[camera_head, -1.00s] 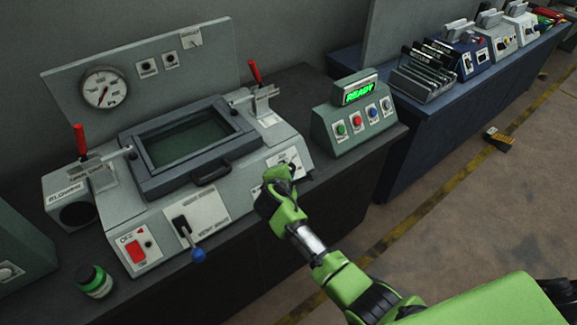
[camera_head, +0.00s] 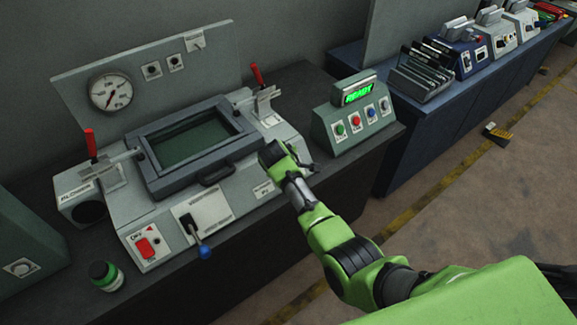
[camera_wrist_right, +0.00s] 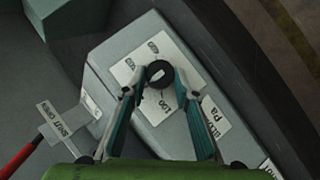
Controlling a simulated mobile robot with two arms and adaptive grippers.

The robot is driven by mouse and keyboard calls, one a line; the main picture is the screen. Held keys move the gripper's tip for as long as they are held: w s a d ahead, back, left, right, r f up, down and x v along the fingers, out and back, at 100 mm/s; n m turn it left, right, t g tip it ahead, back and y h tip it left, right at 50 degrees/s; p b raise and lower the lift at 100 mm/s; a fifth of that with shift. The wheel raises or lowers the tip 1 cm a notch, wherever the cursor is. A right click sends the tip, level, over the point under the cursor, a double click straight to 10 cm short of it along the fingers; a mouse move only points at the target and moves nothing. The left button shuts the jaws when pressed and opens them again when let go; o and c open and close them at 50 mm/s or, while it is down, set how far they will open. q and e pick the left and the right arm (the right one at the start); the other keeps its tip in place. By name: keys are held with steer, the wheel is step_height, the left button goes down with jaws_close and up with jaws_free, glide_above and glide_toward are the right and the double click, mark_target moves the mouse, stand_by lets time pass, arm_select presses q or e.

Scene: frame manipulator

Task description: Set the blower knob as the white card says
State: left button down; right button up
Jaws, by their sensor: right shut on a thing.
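The blower knob (camera_wrist_right: 159,71) is a dark round knob on a white label plate (camera_wrist_right: 128,70) in the right wrist view. Its plate has small words around the knob that I cannot read surely. My right gripper (camera_wrist_right: 158,88) has a finger on each side of the knob and is shut on it. In the head view my right gripper (camera_head: 278,154) is at the right front of the grey machine (camera_head: 230,190) and hides the knob. A small white card (camera_head: 195,40) is on the machine's back panel; its writing is too small to read. My left gripper is not in view.
A pressure gauge (camera_head: 111,91) is on the back panel. A blue-tipped lever (camera_head: 204,252) and a red switch (camera_head: 145,248) are on the machine's front. A green button box (camera_head: 354,124) reading READY stands to the right.

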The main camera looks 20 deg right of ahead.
steer(key=shift+d+f, duration=0.1)
steer(key=shift+f, duration=0.05)
stand_by(0.3)
steer(key=o, duration=1.1)
steer(key=shift+s+a+r, duration=0.15)
steer(key=shift+a+r, duration=0.05)
steer(key=shift+r, duration=0.25)
steer(key=v, duration=1.1)
steer(key=shift+s+d, duration=0.1)
steer(key=shift+s, duration=0.05)
